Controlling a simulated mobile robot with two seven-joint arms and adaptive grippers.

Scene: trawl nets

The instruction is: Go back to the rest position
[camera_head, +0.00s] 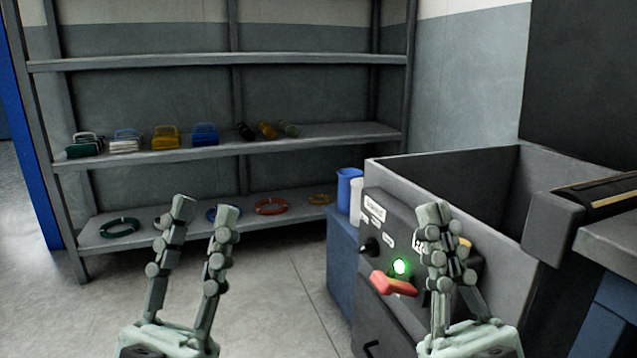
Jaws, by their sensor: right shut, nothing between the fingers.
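My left gripper (205,216) is at the lower left of the head view. Its two fingers stand upright and apart, with nothing between them. Behind it are the floor and the lower shelf. My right gripper (437,222) is at the lower right, its fingers together and empty. It stands in front of a grey control panel (376,208) and hides part of it. On the panel are a lit green lamp (400,267), a red handle (393,284) and a black knob (369,247). I cannot tell whether the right fingers touch the panel.
A metal shelf rack (215,149) holds several coloured blocks with handles, small cylinders and rings. A large grey bin (455,170) stands behind the panel. A blue cup (347,187) and a white one (356,203) stand left of it. The floor (285,290) between the grippers is clear.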

